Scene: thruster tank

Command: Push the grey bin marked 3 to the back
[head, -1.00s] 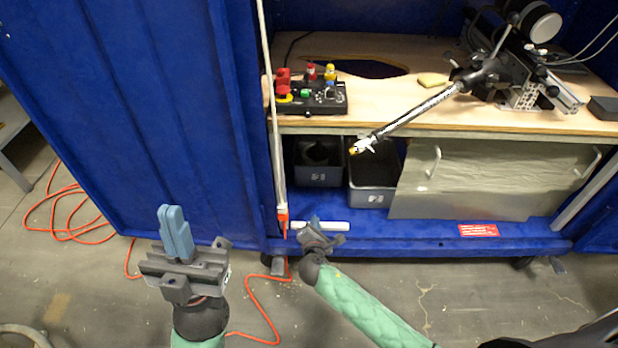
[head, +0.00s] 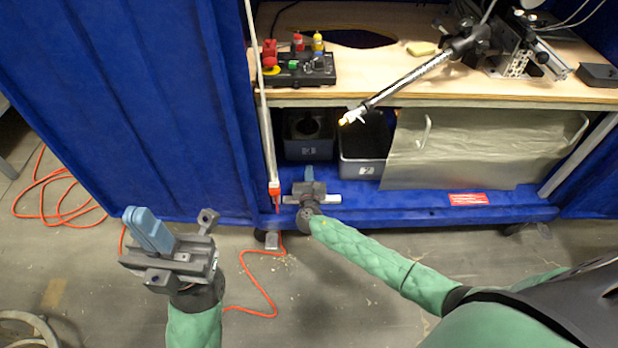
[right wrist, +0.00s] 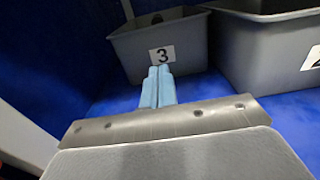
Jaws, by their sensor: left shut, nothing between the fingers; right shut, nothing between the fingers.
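The grey bin marked 3 (head: 309,148) stands on the blue floor of the cabinet, under the wooden shelf. In the right wrist view the bin (right wrist: 185,45) shows its front wall with the white label 3. My right gripper (head: 309,178) is shut and empty, low in the cabinet just in front of this bin. In the right wrist view its blue fingertips (right wrist: 158,72) reach up to just below the label; I cannot tell whether they touch the wall. My left gripper (head: 148,228) is shut and empty, outside the cabinet at the left.
A second grey bin marked 2 (head: 362,168) stands right of bin 3. A silvery panel with handles (head: 480,150) is further right. A white pole with a red end (head: 266,120) hangs at the left. A black control box (head: 300,70) sits on the wooden shelf (head: 390,90).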

